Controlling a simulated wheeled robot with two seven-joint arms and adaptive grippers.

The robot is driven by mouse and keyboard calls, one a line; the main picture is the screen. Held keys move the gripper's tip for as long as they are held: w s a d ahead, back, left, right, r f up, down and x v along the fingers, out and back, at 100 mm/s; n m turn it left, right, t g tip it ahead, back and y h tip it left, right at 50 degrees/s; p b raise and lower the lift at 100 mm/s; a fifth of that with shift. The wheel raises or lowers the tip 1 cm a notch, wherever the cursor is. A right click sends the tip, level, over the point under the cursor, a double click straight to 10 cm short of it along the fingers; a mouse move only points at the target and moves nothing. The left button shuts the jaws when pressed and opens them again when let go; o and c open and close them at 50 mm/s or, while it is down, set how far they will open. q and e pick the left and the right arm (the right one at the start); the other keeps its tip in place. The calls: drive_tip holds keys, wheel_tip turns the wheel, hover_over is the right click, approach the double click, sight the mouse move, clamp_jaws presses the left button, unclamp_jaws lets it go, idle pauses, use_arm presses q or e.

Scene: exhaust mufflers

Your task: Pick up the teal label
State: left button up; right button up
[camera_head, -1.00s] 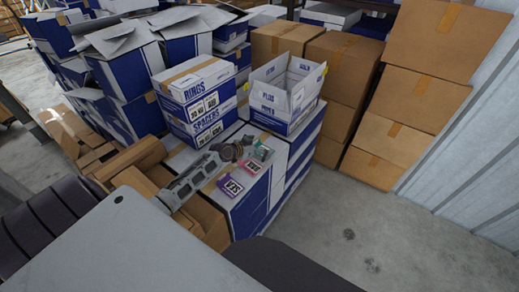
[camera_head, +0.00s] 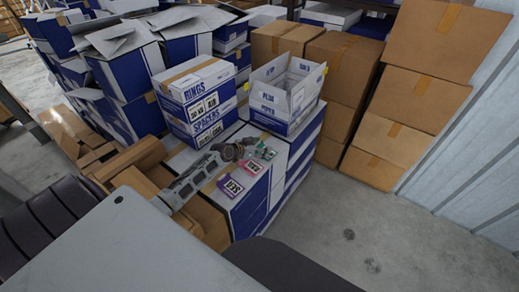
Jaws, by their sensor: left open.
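The teal label (camera_head: 266,153) is a small card lying on top of the blue-and-white box stack (camera_head: 262,191), near its right edge. My left gripper (camera_head: 248,148) is just to the left of the teal label, low over the stack top. Its jaws are open and look empty; whether a finger touches the label is too small to tell. A pink label (camera_head: 253,167) and a purple label (camera_head: 233,187) lie in front of the teal one. My right gripper is not in view.
An open white-and-blue box (camera_head: 283,100) stands just behind the labels. Closed boxes marked RINGS and SPACERS (camera_head: 197,125) stand behind my left arm. Brown cartons (camera_head: 390,140) are stacked at the right. Grey floor (camera_head: 370,235) is clear at the front right.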

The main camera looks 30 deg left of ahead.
use_arm(q)
drive_tip(key=shift+f, duration=0.1)
drive_tip(key=c, duration=0.3)
drive_tip(key=shift+s+d+f, duration=0.1)
drive_tip(key=shift+s+f, duration=0.05)
drive_tip(key=c, duration=0.7)
